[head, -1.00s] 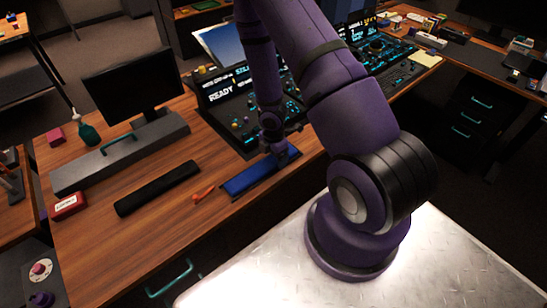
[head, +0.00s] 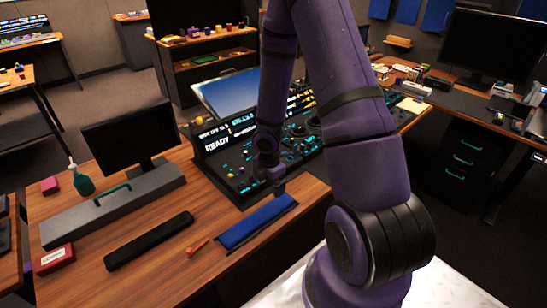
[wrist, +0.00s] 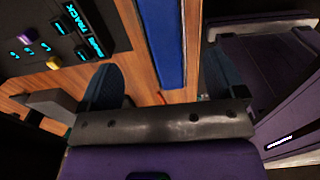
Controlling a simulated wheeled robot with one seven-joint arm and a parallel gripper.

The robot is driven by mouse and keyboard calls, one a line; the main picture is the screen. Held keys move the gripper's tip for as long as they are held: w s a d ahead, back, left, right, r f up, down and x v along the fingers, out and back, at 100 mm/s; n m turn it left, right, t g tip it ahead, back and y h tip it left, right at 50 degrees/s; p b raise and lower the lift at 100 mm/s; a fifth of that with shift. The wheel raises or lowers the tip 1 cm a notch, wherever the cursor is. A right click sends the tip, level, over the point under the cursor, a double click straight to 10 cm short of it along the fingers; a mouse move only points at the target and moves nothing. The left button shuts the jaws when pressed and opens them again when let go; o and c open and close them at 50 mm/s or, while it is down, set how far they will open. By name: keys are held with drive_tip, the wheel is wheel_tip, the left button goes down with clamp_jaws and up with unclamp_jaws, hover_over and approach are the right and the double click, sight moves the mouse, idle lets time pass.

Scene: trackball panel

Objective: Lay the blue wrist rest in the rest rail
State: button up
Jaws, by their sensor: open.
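The blue wrist rest (head: 258,220) is a long padded bar lying at the desk's front edge, before the trackball console (head: 245,140). It also shows in the wrist view (wrist: 167,40), running between my two fingers. A thin rim lines its long sides; I cannot tell for sure whether this is the rest rail or how fully the bar sits in it. My gripper (head: 278,190) is near the bar's right end in the head view. In the wrist view my gripper (wrist: 160,72) is open, fingers spread on either side of the bar with gaps, holding nothing.
A black bar (head: 148,241) and an orange tool (head: 197,248) lie left of the blue rest. A grey block with a teal handle (head: 112,203), a monitor (head: 128,136), a red box (head: 54,259) and a green bottle (head: 83,182) stand further left.

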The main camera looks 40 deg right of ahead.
wheel_tip(320, 180, up, 27)
drive_tip(key=s+a+m+t+h, duration=0.2)
drive_tip(key=m+t+h, duration=0.1)
drive_tip(key=m, duration=0.7)
drive_tip(key=s+a+r+m+t+y, duration=0.1)
drive_tip(key=s+a+r+m, duration=0.3)
drive_tip(key=s+r, duration=0.3)
drive_tip(key=s+a+r+m+t+y, duration=0.1)
drive_tip(key=s+a+r+m, duration=0.3)
drive_tip(key=s+r, duration=0.4)
drive_tip(key=shift+s+a+y, duration=0.45)
drive_tip(key=shift+s+y, duration=0.05)
drive_tip(key=shift+s, duration=0.3)
